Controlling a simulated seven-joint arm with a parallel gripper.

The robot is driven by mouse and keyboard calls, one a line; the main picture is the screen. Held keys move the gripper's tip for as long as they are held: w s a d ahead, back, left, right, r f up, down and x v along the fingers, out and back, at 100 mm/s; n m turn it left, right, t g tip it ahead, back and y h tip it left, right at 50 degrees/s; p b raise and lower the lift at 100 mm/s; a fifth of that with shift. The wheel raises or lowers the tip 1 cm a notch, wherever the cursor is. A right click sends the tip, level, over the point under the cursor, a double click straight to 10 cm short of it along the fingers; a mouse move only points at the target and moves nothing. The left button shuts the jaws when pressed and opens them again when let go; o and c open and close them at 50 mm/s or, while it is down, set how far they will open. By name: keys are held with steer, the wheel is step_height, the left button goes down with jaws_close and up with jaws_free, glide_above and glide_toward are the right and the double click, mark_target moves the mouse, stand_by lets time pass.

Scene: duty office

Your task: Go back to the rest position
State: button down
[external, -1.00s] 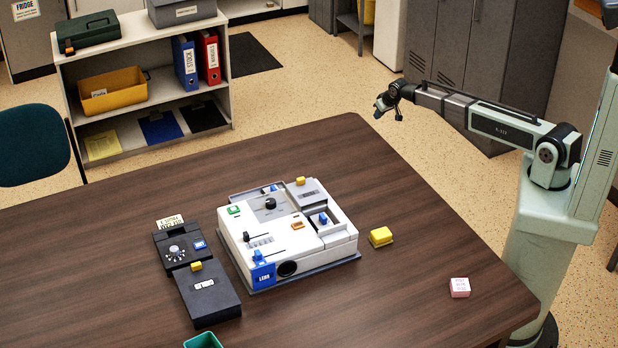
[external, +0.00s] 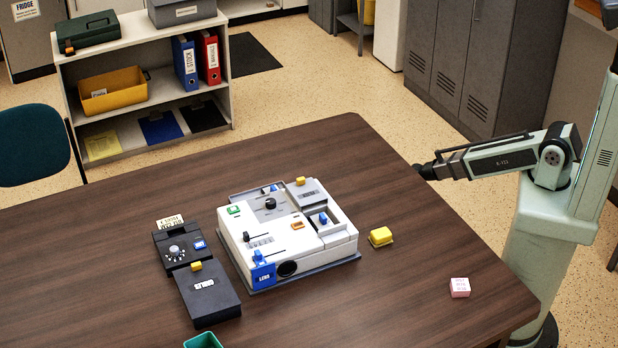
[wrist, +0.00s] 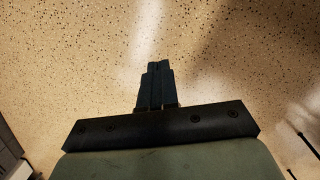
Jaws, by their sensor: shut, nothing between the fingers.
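My gripper (wrist: 158,68) shows in the wrist view with its two dark fingers together and nothing between them. Below it in that view is only speckled floor. My gripper is well apart from everything on the table.
The brown table (external: 330,160) carries a white machine (external: 325,245), a black device (external: 207,295), a yellow block (external: 381,236), a pink block (external: 460,287) and a green container (external: 203,341). Grey lockers (external: 470,60) stand behind my arm. A shelf unit (external: 145,100) is at the back left.

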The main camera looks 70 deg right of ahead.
steer(key=s+a+f+n+g, duration=0.1)
steer(key=s+a+g, duration=0.1)
steer(key=s, duration=0.6)
steer(key=s+a+f+n+g, duration=0.1)
steer(key=s+a, duration=0.4)
steer(key=s, duration=0.4)
steer(key=s+a+f+n+g, duration=0.1)
steer(key=s+a, duration=0.3)
steer(key=s, duration=0.4)
steer(key=shift+s+f+g, duration=0.35)
steer(key=shift+f+g, duration=0.05)
steer(key=shift+g, duration=0.4)
steer(key=shift+a, duration=0.1)
